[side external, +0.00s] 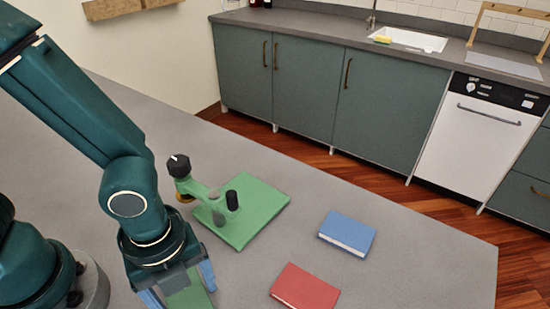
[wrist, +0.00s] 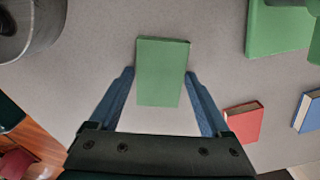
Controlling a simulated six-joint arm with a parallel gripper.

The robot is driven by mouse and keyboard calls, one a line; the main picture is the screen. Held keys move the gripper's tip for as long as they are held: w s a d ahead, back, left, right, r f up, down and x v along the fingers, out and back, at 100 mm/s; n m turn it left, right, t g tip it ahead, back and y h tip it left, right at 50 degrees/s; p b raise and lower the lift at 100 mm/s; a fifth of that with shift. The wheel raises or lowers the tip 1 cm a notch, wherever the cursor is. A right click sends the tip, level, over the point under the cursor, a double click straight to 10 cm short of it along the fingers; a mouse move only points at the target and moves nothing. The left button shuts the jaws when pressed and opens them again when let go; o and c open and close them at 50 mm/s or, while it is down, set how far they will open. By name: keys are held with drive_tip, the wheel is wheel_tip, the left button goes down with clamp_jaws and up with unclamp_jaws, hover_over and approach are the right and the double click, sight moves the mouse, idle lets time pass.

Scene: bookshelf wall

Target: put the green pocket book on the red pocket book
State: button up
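The green pocket book (side external: 192,297) lies on the grey table under my gripper in the side view. It also shows in the wrist view (wrist: 162,75), between the two blue fingers. My gripper (wrist: 159,74) is open and points down over the book. A small gap shows at the left finger; I cannot tell whether the right finger touches. The red pocket book (side external: 305,288) lies flat on the table to the right of my gripper, with nothing on it. It shows at the lower right in the wrist view (wrist: 243,122).
A blue book (side external: 347,233) lies beyond the red one, towards the table edge. A green board-like base (side external: 262,207) with an upright green fixture (side external: 205,194) and dark knobs stands behind my gripper. Bare table lies between these things.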

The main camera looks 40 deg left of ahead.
drive_tip(key=c, duration=1)
drive_tip(key=shift+r, duration=0.15)
